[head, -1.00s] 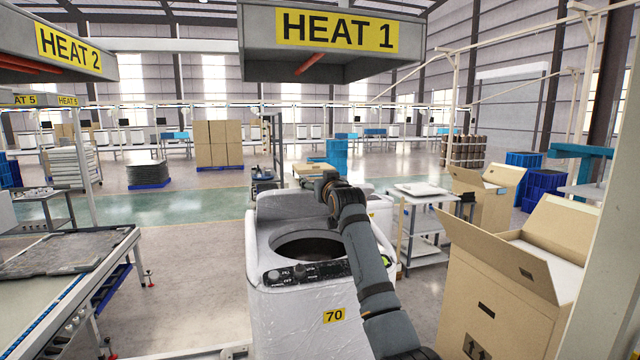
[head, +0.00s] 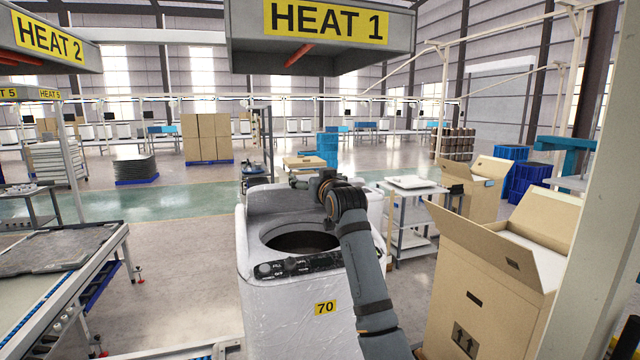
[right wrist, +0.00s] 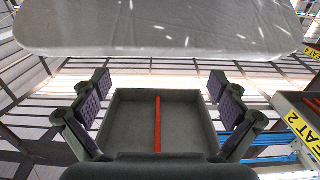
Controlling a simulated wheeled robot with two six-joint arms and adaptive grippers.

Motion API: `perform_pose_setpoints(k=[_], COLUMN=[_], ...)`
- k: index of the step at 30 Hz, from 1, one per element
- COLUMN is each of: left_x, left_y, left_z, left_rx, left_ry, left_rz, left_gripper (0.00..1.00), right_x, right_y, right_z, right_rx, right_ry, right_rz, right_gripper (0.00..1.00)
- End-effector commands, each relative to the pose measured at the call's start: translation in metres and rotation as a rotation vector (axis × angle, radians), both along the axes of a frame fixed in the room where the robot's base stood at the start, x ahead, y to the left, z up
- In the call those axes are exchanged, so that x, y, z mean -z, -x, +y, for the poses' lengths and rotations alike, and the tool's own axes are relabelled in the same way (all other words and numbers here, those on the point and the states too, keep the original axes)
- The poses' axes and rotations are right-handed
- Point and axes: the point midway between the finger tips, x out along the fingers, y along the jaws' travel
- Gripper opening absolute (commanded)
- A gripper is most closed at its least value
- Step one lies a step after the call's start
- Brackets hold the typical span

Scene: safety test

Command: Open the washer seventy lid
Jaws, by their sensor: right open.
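The white washer (head: 278,310) bears a yellow "70" label and stands in the middle of the head view. Its round top opening (head: 300,242) is uncovered and dark inside. A white raised panel (head: 285,199), apparently the lid, stands behind the opening. My right arm reaches over the washer's right side. My right gripper (head: 305,180) is at the panel's upper right edge; I cannot tell if it touches. In the right wrist view the right gripper (right wrist: 160,112) is open with nothing between its fingers, and a white panel (right wrist: 165,28) spans the top. My left gripper is out of view.
Open cardboard boxes (head: 490,285) stand close on the right, beside a metal cart (head: 410,215). A roller table (head: 70,262) is at the left. The "HEAT 1" hood (head: 322,45) hangs overhead. Floor between the roller table and washer is clear.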

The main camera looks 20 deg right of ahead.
Motion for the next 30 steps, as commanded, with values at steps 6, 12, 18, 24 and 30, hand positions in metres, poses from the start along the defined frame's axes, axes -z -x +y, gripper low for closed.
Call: perform_pose_setpoints(k=[6,12,18,24,30], left_x=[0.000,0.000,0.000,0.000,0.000], left_y=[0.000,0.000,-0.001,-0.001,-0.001], left_z=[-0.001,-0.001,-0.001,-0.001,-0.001], left_rx=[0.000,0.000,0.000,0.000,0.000], left_ry=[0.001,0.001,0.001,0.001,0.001], left_rz=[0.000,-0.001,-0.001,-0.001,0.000], left_gripper=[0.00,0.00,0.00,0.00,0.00], right_x=[0.000,0.000,0.000,0.015,0.132], right_y=[0.045,0.065,0.067,0.068,0.092], right_z=[0.000,0.001,0.001,0.000,-0.007], right_rx=[0.000,0.000,0.000,0.001,0.013], right_ry=[0.000,0.000,0.000,0.002,0.017], right_rz=[-0.002,-0.001,0.000,0.024,0.222], right_gripper=[0.98,0.98,0.98,0.82,0.55])
